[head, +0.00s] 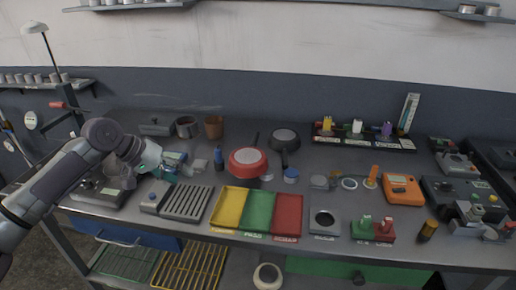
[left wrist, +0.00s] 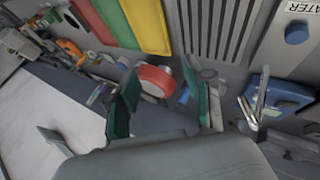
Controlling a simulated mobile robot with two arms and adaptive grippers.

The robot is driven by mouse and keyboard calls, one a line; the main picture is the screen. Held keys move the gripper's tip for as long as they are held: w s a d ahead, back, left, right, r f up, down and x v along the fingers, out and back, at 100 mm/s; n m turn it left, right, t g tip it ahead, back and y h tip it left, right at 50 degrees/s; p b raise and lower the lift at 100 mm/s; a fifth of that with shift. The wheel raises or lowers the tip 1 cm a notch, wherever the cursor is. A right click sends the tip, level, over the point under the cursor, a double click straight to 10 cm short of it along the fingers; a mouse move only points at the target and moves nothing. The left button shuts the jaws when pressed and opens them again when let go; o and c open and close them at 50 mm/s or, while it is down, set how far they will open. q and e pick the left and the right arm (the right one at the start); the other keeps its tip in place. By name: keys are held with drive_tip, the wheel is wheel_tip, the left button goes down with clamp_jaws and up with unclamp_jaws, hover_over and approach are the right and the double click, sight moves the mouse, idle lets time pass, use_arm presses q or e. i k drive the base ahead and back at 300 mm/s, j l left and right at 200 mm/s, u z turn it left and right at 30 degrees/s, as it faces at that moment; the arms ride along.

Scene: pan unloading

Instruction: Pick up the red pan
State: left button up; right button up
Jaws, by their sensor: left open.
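The red pan (head: 248,161) stands on the workbench near its middle, behind the coloured trays. Its dark handle points toward the back wall. In the left wrist view the red pan (left wrist: 155,79) shows between the fingers, some way beyond them. My left gripper (head: 181,166) is open and empty, to the left of the pan and apart from it. Its green fingers stand apart in the left wrist view (left wrist: 165,102). My right gripper is not in view.
A dark grey pan (head: 285,138) lies behind and right of the red one. A blue bottle (head: 219,158) stands between my left gripper and the red pan. Yellow, green and red trays (head: 257,213) lie in front.

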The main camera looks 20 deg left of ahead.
sight(250, 162)
drive_tip(key=i, duration=0.9)
